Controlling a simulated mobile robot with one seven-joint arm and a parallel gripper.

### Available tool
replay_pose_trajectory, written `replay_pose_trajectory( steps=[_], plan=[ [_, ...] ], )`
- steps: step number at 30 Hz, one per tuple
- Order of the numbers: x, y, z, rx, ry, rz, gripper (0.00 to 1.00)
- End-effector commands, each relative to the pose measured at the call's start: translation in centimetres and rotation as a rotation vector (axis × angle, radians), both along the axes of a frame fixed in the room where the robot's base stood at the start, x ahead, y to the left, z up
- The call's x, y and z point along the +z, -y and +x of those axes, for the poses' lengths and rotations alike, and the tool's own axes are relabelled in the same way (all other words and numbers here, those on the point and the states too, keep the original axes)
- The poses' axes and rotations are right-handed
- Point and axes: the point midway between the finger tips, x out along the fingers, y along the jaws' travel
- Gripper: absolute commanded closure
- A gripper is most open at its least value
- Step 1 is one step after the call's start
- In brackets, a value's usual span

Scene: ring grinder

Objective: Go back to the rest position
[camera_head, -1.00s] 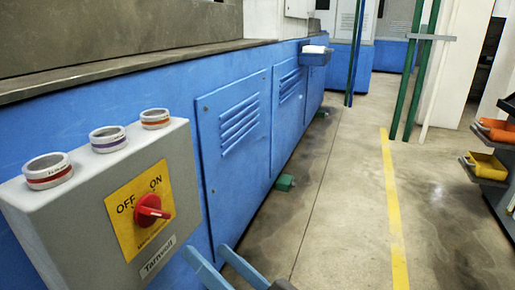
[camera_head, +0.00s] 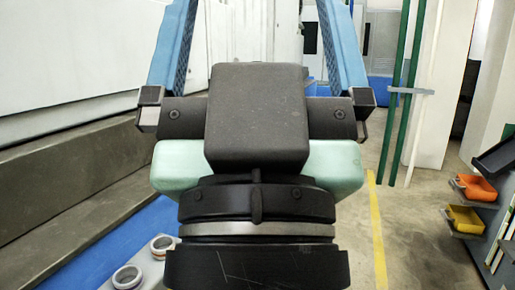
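My gripper (camera_head: 258,22) is raised close in front of the head camera and fills the middle of the view. Its two blue fingers point up and stand wide apart, with nothing held between them.
The machine's grey ledge (camera_head: 70,175) and blue side (camera_head: 110,245) run along the left. Green posts (camera_head: 402,95) stand at the back right. A rack with an orange bin (camera_head: 475,187) and a yellow bin (camera_head: 465,219) is at the right. The floor by the yellow line (camera_head: 377,235) is clear.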

Motion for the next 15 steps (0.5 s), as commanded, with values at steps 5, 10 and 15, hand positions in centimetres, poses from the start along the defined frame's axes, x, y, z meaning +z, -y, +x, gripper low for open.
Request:
replay_pose_trajectory(
  steps=[5, 10, 15],
  plan=[
    [7.4, 0.0, 0.1, 0.0, -0.003, 0.0, 0.0],
    [12.7, 0.0, 0.1, 0.001, -0.005, -0.001, 0.0],
    [18.0, 0.0, 0.2, 0.001, -0.005, -0.001, 0.0]
  ],
)
